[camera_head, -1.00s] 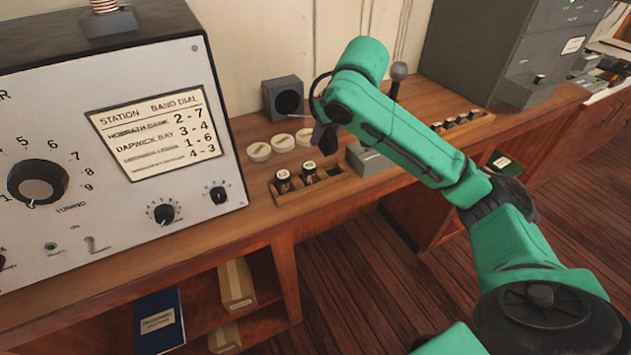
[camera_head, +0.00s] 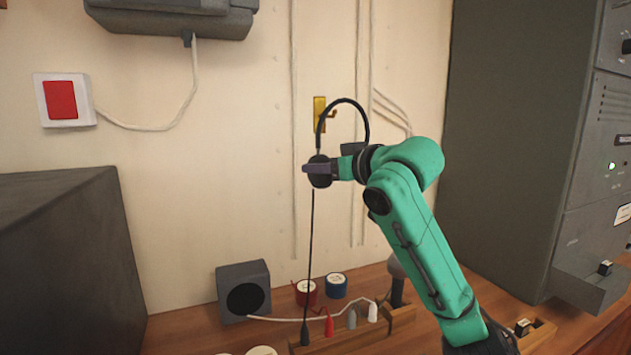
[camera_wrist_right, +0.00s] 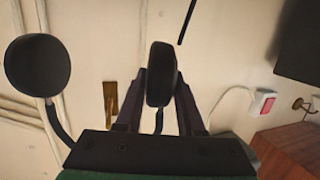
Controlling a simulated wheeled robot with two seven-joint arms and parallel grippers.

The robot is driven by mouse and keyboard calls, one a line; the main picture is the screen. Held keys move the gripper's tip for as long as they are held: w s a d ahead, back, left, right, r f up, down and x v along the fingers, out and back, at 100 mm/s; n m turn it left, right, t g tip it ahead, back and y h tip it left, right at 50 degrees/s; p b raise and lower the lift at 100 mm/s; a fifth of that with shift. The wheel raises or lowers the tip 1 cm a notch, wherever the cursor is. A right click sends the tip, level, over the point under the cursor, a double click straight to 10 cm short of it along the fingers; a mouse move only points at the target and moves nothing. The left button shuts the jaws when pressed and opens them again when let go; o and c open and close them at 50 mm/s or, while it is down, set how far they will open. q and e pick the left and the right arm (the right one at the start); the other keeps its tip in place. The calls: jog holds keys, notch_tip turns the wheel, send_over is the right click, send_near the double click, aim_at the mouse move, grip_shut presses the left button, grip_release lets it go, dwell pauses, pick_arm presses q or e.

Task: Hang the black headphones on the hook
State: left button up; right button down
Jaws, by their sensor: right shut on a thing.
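The black headphones (camera_head: 345,101) are held up near the wall, headband arching upward, a black cable hanging from one ear cup. My right gripper (camera_head: 319,171) is shut on that ear cup (camera_wrist_right: 161,72); the other cup (camera_wrist_right: 38,66) is free at the left in the wrist view. The brass hook (camera_head: 331,114) is on a small wall plate. In the head view the hook appears inside the headband's arch; I cannot tell whether they touch. The hook plate also shows in the wrist view (camera_wrist_right: 110,103), between the two cups. My left gripper is not in view.
A dark speaker box (camera_head: 243,291), red tape (camera_head: 306,293), blue tape (camera_head: 336,285) and a rack with several coloured plugs (camera_head: 350,338) are on the counter below. A tall grey cabinet (camera_head: 515,140) stands right. A red wall switch (camera_head: 60,100) is left. Wall pipes run beside the hook.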

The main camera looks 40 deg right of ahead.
jog(key=shift+w+a+r, duration=0.1)
jog(key=shift+w+r, duration=0.05)
jog(key=shift+w, duration=0.05)
jog(key=shift+w+d, duration=0.2)
jog(key=shift+w, duration=0.1)
jog(key=shift+w+d+f+p, duration=0.4)
jog(key=shift+w+d+p, duration=0.1)
jog(key=shift+w+d, duration=0.15)
jog(key=shift+w, duration=0.2)
jog(key=shift+w+p, duration=0.35)
jog(key=shift+p, duration=0.05)
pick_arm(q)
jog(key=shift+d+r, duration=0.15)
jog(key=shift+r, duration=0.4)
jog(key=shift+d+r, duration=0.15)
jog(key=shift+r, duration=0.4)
pick_arm(e)
jog(key=shift+w+d+f, duration=0.15)
jog(key=shift+w+d, duration=0.05)
jog(key=shift+w, duration=0.15)
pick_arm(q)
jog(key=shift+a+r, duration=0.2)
pick_arm(e)
jog(key=shift+w, duration=0.15)
